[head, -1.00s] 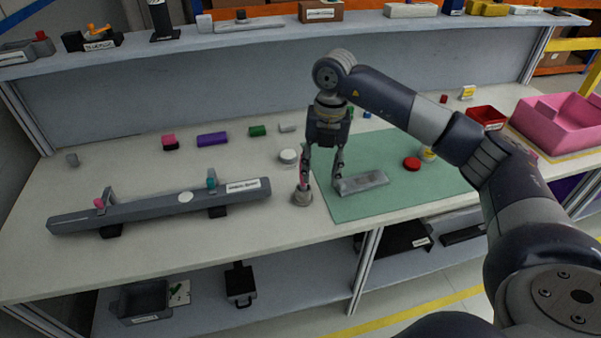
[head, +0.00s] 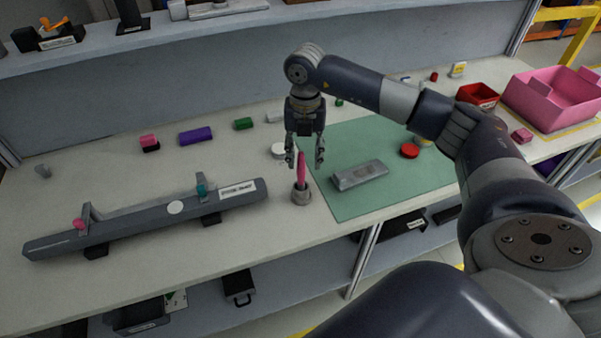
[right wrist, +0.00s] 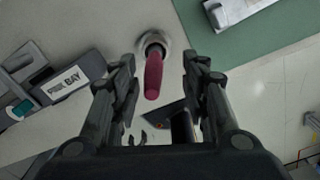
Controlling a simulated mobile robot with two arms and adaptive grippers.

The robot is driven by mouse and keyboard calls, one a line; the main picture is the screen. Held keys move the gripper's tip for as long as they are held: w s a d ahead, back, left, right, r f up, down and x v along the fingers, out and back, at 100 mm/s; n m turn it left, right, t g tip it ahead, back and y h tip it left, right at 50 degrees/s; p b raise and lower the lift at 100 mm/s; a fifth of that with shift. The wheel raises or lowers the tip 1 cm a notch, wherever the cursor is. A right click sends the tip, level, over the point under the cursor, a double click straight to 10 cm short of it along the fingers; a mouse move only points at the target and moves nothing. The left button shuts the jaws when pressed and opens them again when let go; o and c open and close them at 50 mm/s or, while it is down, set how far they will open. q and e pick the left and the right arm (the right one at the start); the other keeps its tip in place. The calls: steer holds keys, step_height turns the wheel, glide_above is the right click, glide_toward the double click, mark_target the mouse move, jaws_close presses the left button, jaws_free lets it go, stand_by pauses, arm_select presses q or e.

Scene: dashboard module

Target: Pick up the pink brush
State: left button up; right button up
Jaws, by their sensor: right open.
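The pink brush (head: 301,168) stands upright in a small round grey holder (head: 301,196) on the bench, just left of the green mat. My right gripper (head: 305,165) is open above it, with its fingers on either side of the brush's upper end. In the right wrist view the pink brush (right wrist: 154,76) rises from the grey holder (right wrist: 151,44) between the open fingers (right wrist: 160,92), with gaps on both sides. The brush's lower end is hidden inside the holder. My left gripper is not in view.
A long grey dashboard bar (head: 145,220) lies to the left. A grey block (head: 360,175) lies on the green mat (head: 345,205) to the right. A white round piece (head: 278,150) is behind the gripper. A pink bin (head: 550,98) and a red bin (head: 478,95) stand at far right.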

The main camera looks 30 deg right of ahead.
mark_target(301, 173)
steer(key=shift+f, duration=0.6)
steer(key=f+p, duration=0.1)
steer(key=f, duration=0.1)
steer(key=a+f+p, duration=0.1)
steer(key=f, duration=0.1)
steer(key=shift+f+p, duration=0.15)
steer(key=shift+p, duration=0.15)
steer(key=shift+f, duration=0.35)
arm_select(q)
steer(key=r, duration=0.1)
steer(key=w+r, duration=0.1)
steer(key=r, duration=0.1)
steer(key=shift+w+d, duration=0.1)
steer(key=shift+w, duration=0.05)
arm_select(e)
steer(key=shift+c, duration=0.6)
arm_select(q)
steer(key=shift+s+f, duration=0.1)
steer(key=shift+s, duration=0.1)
arm_select(e)
jaws_close()
